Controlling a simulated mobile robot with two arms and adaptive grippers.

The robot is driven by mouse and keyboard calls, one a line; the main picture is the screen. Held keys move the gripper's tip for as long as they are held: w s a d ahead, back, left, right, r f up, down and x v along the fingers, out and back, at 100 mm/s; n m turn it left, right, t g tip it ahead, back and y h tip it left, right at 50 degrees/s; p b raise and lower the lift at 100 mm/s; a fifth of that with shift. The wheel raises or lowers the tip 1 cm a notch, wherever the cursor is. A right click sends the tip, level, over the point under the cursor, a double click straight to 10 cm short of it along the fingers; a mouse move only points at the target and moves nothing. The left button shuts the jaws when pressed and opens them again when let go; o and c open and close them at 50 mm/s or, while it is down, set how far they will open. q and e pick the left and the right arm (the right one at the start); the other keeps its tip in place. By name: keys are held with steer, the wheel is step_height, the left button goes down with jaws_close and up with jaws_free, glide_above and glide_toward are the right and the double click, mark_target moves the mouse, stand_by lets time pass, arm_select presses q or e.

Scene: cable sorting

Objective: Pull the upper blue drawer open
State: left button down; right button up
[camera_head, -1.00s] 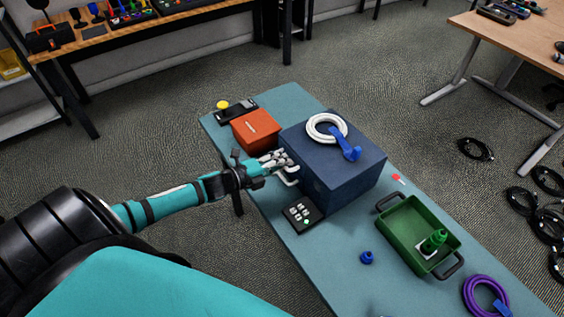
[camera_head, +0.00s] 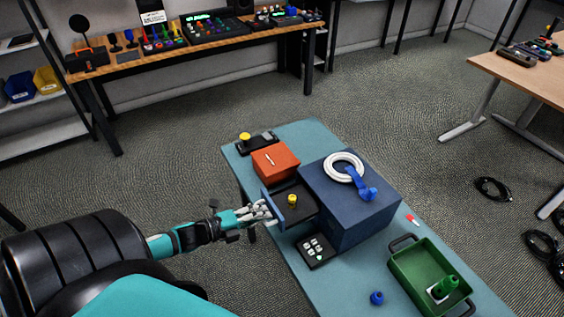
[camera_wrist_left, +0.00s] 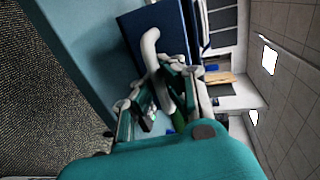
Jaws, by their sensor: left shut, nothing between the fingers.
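The dark blue drawer cabinet (camera_head: 345,215) stands on the teal table. Its upper drawer (camera_head: 303,212) is pulled out toward the left, and a yellow knobbed piece (camera_head: 292,199) shows inside. My left gripper (camera_head: 264,212) is at the drawer's front, fingers shut. In the left wrist view the drawer's white curved handle (camera_wrist_left: 150,45) rises beside the fingers of my left gripper (camera_wrist_left: 165,90). The fingers hide part of the handle, and I cannot tell whether they touch it. The right gripper is not in view.
A white cable coil (camera_head: 344,163) and a blue piece (camera_head: 368,190) lie on the cabinet. A red box (camera_head: 276,162) stands behind the drawer, and a black button pad (camera_head: 316,250) sits in front. A green tray (camera_head: 405,270) is at the right.

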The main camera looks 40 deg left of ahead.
arm_select(q)
steer(key=shift+s+a, duration=0.25)
steer(key=shift+s, duration=0.3)
steer(key=c, duration=1.6)
jaws_free()
steer(key=shift+c, duration=0.2)
steer(key=v, duration=1.2)
